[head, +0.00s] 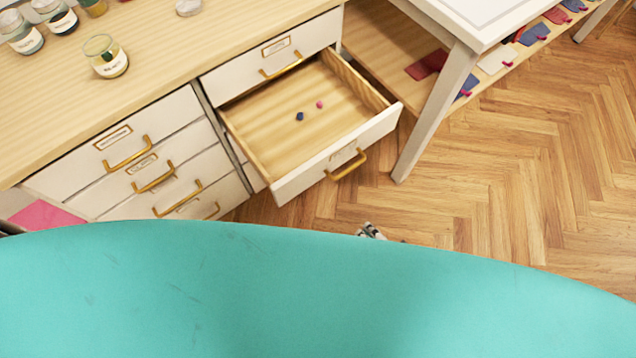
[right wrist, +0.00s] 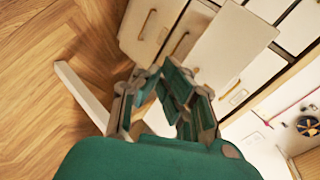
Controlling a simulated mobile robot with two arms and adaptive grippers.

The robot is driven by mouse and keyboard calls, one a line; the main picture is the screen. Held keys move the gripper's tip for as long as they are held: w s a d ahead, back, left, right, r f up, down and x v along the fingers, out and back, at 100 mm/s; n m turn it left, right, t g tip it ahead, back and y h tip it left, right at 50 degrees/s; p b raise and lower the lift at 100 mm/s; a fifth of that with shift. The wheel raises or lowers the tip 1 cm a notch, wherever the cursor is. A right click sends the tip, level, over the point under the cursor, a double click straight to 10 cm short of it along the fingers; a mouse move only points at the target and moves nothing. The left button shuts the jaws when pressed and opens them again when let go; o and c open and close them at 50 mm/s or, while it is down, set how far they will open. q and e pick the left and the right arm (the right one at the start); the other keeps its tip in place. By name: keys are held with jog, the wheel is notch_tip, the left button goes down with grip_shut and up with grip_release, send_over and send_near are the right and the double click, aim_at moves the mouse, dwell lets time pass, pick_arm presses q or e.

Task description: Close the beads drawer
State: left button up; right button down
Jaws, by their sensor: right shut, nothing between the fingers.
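The open drawer (head: 335,160) sticks well out of the white cabinet, just below a shut top drawer (head: 270,55). It has a white front with a brass handle (head: 346,164). Inside lie a small blue bead (head: 299,117) and a small pink bead (head: 319,104). My right gripper (head: 371,231) shows only as a small tip above my teal body, below and in front of the drawer, apart from its front. In the right wrist view the right gripper (right wrist: 164,70) has its fingers shut and empty, with white drawer fronts beyond. My left gripper is not in view.
Shut drawers (head: 150,165) fill the cabinet's left side. Jars (head: 105,57) stand on the wooden top. A white table leg (head: 437,115) stands close right of the open drawer, by a low shelf with fabric pieces (head: 497,58). The wood floor (head: 520,190) at right is clear.

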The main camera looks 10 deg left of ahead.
jog(key=w+a+r+m+t+y+b, duration=0.1)
jog(key=a+r+m+t+y+b, duration=0.2)
jog(key=r, duration=0.7)
jog(key=n+g+p, duration=0.1)
jog(key=g+p, duration=0.1)
jog(key=p, duration=0.2)
send_near(310, 169)
jog(key=x, duration=0.7)
jog(key=shift+f, duration=0.25)
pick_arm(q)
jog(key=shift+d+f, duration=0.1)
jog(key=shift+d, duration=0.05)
pick_arm(e)
jog(key=shift+t, duration=0.3)
